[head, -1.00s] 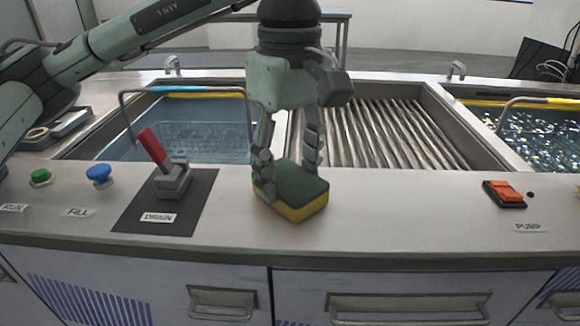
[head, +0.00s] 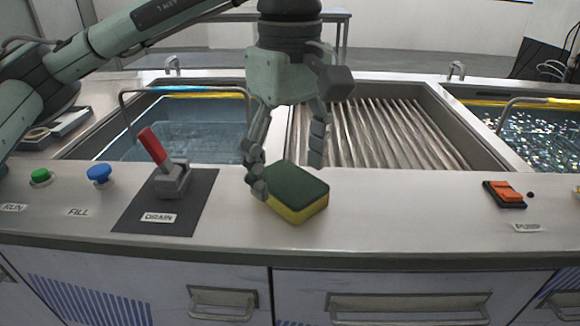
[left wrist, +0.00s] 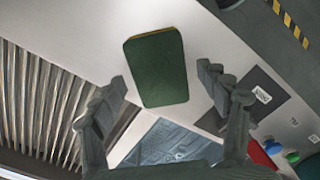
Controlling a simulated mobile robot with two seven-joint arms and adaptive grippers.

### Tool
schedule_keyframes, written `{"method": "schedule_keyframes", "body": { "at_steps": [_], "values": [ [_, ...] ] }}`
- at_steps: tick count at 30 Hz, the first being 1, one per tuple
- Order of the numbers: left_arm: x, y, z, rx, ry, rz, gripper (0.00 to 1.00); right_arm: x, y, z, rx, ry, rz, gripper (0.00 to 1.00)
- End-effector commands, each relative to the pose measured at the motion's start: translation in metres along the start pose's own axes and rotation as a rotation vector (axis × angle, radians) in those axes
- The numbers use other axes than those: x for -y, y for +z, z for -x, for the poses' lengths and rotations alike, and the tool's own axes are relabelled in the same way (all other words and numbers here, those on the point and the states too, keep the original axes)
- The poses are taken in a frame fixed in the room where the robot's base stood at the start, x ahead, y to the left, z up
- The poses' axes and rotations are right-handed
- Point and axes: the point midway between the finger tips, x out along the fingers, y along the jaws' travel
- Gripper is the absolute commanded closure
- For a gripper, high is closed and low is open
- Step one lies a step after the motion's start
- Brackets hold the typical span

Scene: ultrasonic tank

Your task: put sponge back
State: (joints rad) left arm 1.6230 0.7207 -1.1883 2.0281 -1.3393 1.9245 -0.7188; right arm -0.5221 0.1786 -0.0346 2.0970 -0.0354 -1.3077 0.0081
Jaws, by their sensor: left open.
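The sponge (head: 296,193) has a green top and a yellow underside. It lies flat on the steel counter in front of the ribbed drainer, right of the drain lever. My left gripper (head: 290,175) is open just above and behind it, fingers spread to either side and empty. In the left wrist view the sponge (left wrist: 156,68) sits between and beyond the two open fingers (left wrist: 170,105), apart from both. My right gripper is not in view.
The red-handled drain lever (head: 160,160) stands left of the sponge on a dark plate. Blue (head: 99,174) and green (head: 40,177) buttons are further left. A water-filled tank with a wire basket (head: 185,130) lies behind. The counter right of the sponge is clear up to the orange pump switch (head: 505,194).

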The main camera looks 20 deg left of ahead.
Motion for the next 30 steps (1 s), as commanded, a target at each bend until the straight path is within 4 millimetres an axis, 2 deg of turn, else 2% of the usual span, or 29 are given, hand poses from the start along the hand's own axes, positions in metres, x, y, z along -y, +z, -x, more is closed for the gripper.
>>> {"method": "schedule_keyframes", "body": {
  "at_steps": [8,12,15,20,30],
  "values": [
    [-0.001,0.001,0.063,-0.001,0.008,0.000,0.25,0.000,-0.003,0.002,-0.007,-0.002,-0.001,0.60],
    [-0.001,0.000,0.091,-0.002,0.006,0.000,0.25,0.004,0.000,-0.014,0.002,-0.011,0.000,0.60],
    [0.000,0.000,0.104,-0.002,0.004,-0.001,0.25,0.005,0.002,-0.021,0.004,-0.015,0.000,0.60],
    [0.000,0.000,0.114,0.000,0.003,0.000,0.25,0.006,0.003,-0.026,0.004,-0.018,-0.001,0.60],
    [0.000,0.000,0.115,0.000,0.002,-0.001,0.25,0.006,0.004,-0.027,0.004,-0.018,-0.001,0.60]
  ]
}}
